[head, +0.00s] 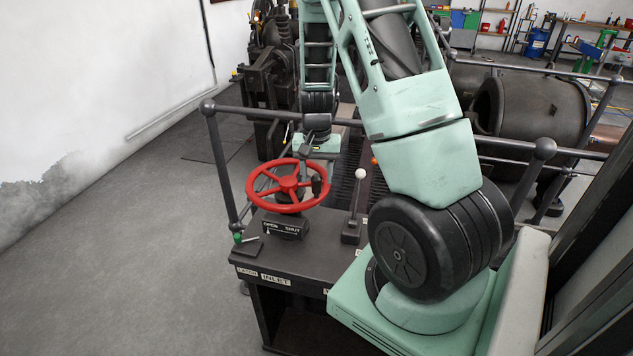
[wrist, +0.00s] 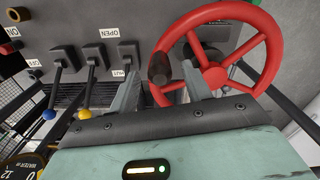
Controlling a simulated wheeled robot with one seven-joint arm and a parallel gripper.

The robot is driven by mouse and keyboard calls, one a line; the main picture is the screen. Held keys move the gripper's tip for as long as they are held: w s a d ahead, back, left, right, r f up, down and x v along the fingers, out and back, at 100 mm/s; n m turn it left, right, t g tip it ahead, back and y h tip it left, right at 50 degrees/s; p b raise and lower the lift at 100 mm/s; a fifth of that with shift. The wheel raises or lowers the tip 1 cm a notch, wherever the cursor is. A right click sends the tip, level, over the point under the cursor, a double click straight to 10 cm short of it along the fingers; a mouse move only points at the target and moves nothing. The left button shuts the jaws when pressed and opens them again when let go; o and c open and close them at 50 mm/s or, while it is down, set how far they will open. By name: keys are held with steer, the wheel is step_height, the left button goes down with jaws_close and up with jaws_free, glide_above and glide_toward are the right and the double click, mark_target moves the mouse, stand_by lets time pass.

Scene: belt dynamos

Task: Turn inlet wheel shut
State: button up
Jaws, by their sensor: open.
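The red inlet wheel (head: 289,186) lies nearly flat on a short post above a dark console, with a dark knob (head: 316,186) on its rim at the right. A label with small lettering (head: 285,227) is on the post's base. In the wrist view the wheel (wrist: 216,76) fills the upper right, and its knob (wrist: 160,68) appears between my two fingers. My gripper (wrist: 161,92) is open, its grey fingers spread on either side of the knob in that view. I cannot tell whether they touch it. In the head view my gripper (head: 303,166) is over the wheel's far side.
Several levers show in the wrist view, including a blue-knobbed one (wrist: 50,114). A grey railing (head: 219,160) stands behind; open floor lies left.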

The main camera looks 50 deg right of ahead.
steer(key=shift+f, duration=1.7)
jaws_close()
steer(key=shift+a, duration=0.1)
